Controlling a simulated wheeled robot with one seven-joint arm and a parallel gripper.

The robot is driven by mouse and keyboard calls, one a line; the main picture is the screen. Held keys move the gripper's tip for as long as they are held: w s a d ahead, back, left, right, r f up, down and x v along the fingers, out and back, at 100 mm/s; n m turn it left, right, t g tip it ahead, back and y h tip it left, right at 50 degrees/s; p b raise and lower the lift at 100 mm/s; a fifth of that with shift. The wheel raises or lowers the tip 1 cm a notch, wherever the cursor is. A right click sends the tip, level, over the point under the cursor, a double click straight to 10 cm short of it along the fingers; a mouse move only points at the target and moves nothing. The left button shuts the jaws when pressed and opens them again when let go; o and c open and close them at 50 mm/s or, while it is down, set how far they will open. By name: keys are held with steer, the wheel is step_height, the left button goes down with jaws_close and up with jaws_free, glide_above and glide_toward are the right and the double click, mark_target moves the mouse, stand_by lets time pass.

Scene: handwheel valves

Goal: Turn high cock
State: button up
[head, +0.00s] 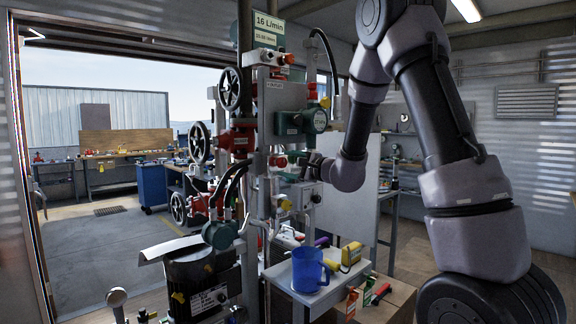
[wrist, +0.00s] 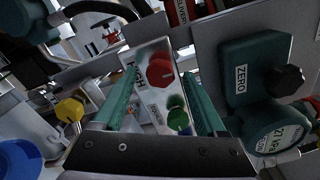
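In the wrist view, a pale panel carries a red knob (wrist: 160,71) beside a label reading HIGH (wrist: 135,76). My gripper (wrist: 158,64) is open, with one teal finger on each side of the panel in this view. The red knob appears between the fingertips; I cannot tell whether they touch it. In the head view my gripper (head: 291,174) is at the valve stand, partly hidden by pipes and my wrist.
A teal box marked ZERO with a black knob (wrist: 285,81) and a round gauge (wrist: 276,130) are close on the right. A yellow knob (wrist: 69,110) is at the left. Black handwheels (head: 229,89) line the stand. A blue mug (head: 308,270) stands on the bench below.

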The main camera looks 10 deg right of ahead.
steer(key=shift+s+d, duration=0.1)
steer(key=shift+v, duration=2.9)
